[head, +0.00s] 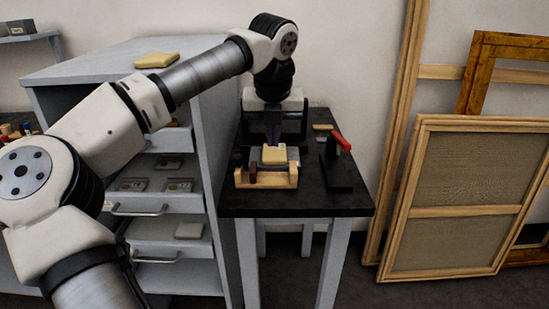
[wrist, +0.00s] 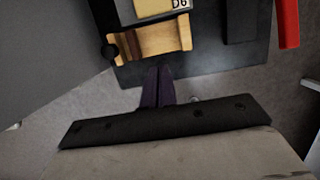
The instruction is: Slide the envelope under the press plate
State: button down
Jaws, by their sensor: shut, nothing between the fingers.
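A cream, block-like packet (head: 274,155) sits at a light wooden holder (head: 267,182) on the black-topped table. I cannot tell whether this packet is the envelope. No press plate can be clearly made out. My gripper (head: 272,143) is over the table near the packet, its dark purple fingers pointing down. In the wrist view, the fingers of my gripper (wrist: 158,69) are together and empty, with the tips just below the holder in the picture.
A red-handled lever (head: 342,142) stands on the table's right side. A grey cabinet (head: 215,150) with open drawers holding small boxes stands left, with a yellowish packet (head: 157,60) on top. Wooden frames (head: 460,210) lean at right.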

aim_at(274, 150)
jog(key=x, duration=0.9)
jog(key=shift+f, duration=0.1)
jog(key=w, duration=0.1)
jog(key=w+p, duration=0.1)
jog(key=w, duration=0.1)
jog(key=shift+w+f, duration=0.1)
jog(key=shift+f, duration=0.15)
jog(key=shift+w+f+p, duration=0.1)
jog(key=shift+w+p, duration=0.2)
jog(key=shift+w, duration=0.2)
jog(key=shift+w, duration=0.1)
jog(key=shift+w+p, duration=0.3)
jog(key=shift+w, duration=0.1)
jog(key=w+p, duration=0.1)
jog(key=w, duration=0.6)
jog(key=shift+w+f+p, duration=0.1)
jog(key=shift+p, duration=0.3)
jog(key=shift+r, duration=0.2)
jog(key=shift+s+f, duration=0.15)
jog(key=shift+s, duration=0.1)
